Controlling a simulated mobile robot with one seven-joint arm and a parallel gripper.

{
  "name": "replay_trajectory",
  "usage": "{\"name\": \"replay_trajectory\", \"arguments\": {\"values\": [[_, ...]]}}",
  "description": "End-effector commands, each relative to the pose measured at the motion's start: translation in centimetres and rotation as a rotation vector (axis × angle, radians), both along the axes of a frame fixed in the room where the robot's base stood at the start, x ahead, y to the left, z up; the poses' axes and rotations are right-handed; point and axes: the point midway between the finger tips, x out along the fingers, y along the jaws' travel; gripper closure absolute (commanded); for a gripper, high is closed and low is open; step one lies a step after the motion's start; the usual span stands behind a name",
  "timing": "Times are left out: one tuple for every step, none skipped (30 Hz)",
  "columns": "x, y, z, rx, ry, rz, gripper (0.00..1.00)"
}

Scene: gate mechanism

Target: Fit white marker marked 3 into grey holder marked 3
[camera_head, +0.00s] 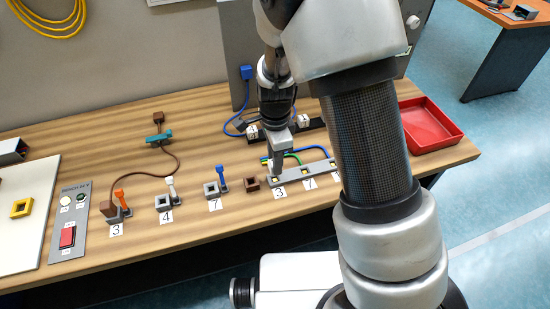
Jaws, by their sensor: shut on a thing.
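The grey holder bar (292,175) lies near the table's front edge, with small yellowish spots along its top. A label 3 (279,194) is in front of its left end and a label 7 (309,183) is to the right. My gripper (274,170) points down at the bar's left end, above the label 3. It is shut on a small whitish thing, apparently the white marker, mostly hidden by the fingers. Its number cannot be read, and I cannot tell whether it touches the holder.
Two white marked blocks (252,131) (304,121) sit in a dark rack behind. Blue and green cables (291,154) run behind the bar. A brown square block (251,184) is to the left, then several labelled levers (215,188). A red tray (428,124) stands right.

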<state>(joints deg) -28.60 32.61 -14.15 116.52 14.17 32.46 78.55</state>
Motion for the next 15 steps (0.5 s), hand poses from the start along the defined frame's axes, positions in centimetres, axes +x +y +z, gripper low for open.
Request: {"name": "replay_trajectory", "arguments": {"values": [[0.0,0.0,-0.9,0.0,0.0,0.0,0.98],[0.0,0.0,-1.2,0.0,0.0,0.0,0.98],[0.0,0.0,-1.4,0.0,0.0,0.0,0.98],[0.0,0.0,-1.6,0.0,0.0,0.0,0.98],[0.0,0.0,-1.7,0.0,-0.001,0.0,0.98],[0.0,0.0,-1.9,0.0,-0.001,0.0,0.98],[0.0,0.0,-1.9,0.0,-0.001,0.0,0.98],[0.0,0.0,-2.0,0.0,0.0,0.0,0.98],[0.0,0.0,-2.1,0.0,0.0,0.0,0.98],[0.0,0.0,-2.2,0.0,0.0,0.0,0.98],[0.0,0.0,-2.3,0.0,0.0,0.0,0.98],[0.0,0.0,-2.4,0.0,0.0,0.0,0.98],[0.0,0.0,-2.5,0.0,0.0,0.0,0.98],[0.0,0.0,-2.6,0.0,0.0,0.0,0.98],[0.0,0.0,-2.8,0.0,0.0,0.0,0.98]]}}
